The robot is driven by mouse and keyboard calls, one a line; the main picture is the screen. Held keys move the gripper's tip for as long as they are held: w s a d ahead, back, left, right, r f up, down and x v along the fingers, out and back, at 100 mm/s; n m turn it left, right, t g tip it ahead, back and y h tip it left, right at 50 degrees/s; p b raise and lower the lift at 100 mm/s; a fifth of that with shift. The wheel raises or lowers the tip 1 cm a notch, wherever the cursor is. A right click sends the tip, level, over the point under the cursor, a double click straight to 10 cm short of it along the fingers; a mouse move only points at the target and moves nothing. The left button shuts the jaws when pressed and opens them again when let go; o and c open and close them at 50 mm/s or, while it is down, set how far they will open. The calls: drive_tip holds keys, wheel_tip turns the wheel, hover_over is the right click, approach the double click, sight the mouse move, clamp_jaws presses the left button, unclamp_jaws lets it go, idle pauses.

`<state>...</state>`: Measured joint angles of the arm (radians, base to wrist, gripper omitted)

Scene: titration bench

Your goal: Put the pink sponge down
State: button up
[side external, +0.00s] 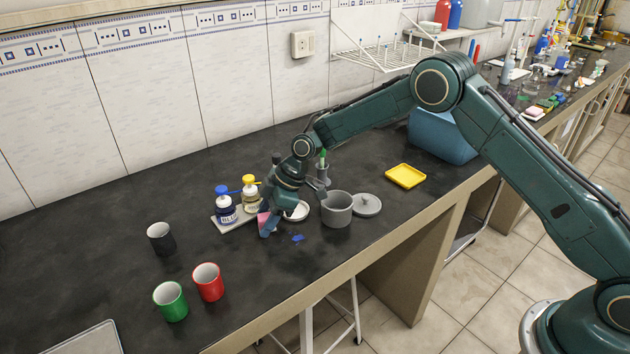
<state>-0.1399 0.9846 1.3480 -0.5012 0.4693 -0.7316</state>
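The pink sponge (263,219) shows as a small pink patch at my gripper (266,230), low over the dark bench near its middle. My gripper points down and its fingers are around the sponge; most of the sponge is hidden by the near finger. Whether the sponge's underside touches the bench cannot be told.
Behind on the left, a tray (229,229) holds a blue-capped bottle (225,206) and a yellow-capped bottle (250,192). A white dish (297,211), a grey pot (337,210) and its lid (367,205) stand to the right. A blue patch (298,238) lies in front. Mugs (208,282) stand front left.

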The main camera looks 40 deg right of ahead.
idle(0.3)
drive_tip(key=v, duration=1.2)
drive_tip(key=shift+r, duration=0.25)
idle(0.3)
drive_tip(key=s+d+r+m+t+h, duration=0.1)
drive_tip(key=s+d+r+m+h, duration=0.2)
drive_tip(key=s+r, duration=0.5)
drive_tip(key=s+d+r+m+t, duration=0.1)
drive_tip(key=s+d+r+m, duration=0.3)
drive_tip(key=s+r, duration=0.5)
drive_tip(key=s+d+m+h, duration=0.1)
drive_tip(key=s+d+m, duration=0.2)
drive_tip(key=s, duration=0.8)
drive_tip(key=s+d+m+t+h, duration=0.1)
drive_tip(key=s+d+m, duration=0.2)
drive_tip(key=s, duration=0.8)
drive_tip(key=shift+d+f+m+h, duration=0.3)
drive_tip(key=shift+d+f, duration=0.15)
drive_tip(key=shift+d, duration=0.25)
drive_tip(key=shift+o, duration=0.4)
drive_tip(key=shift+w, duration=0.1)
